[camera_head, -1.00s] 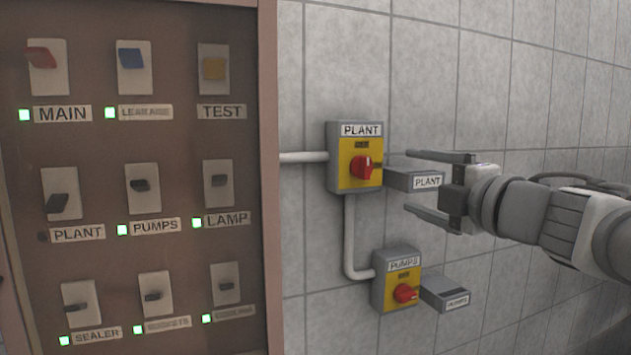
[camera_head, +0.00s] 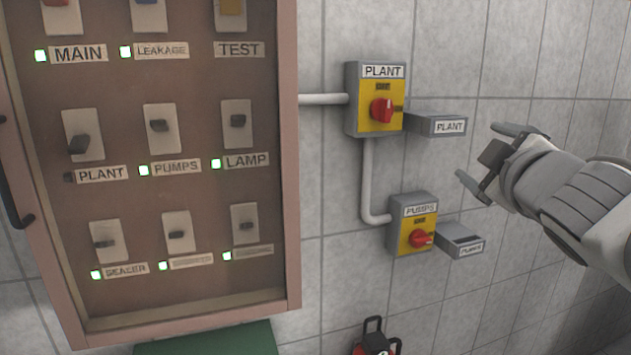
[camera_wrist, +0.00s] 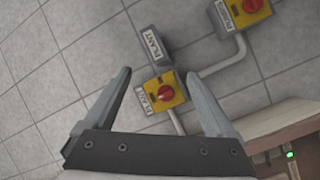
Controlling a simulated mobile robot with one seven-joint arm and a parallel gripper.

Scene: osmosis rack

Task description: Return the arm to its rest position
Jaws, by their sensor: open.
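My gripper (camera_head: 487,160) is open and empty, in the right part of the head view. It is off the wall, to the right of the PLANT isolator box and its side box. In the wrist view my open gripper (camera_wrist: 160,100) shows both fingers apart, with the PLANT isolator (camera_wrist: 162,93) visible beyond and between them, touching neither. My arm (camera_head: 590,200) reaches in from the right edge of the head view.
The PLANT isolator (camera_head: 353,100) and PUMPS isolator (camera_head: 394,243) have red knobs and grey side boxes. A breaker cabinet (camera_head: 291,180) stands at left; its PLANT lamp is dark. A red object (camera_head: 377,345) is at the bottom. Tiled wall at right is clear.

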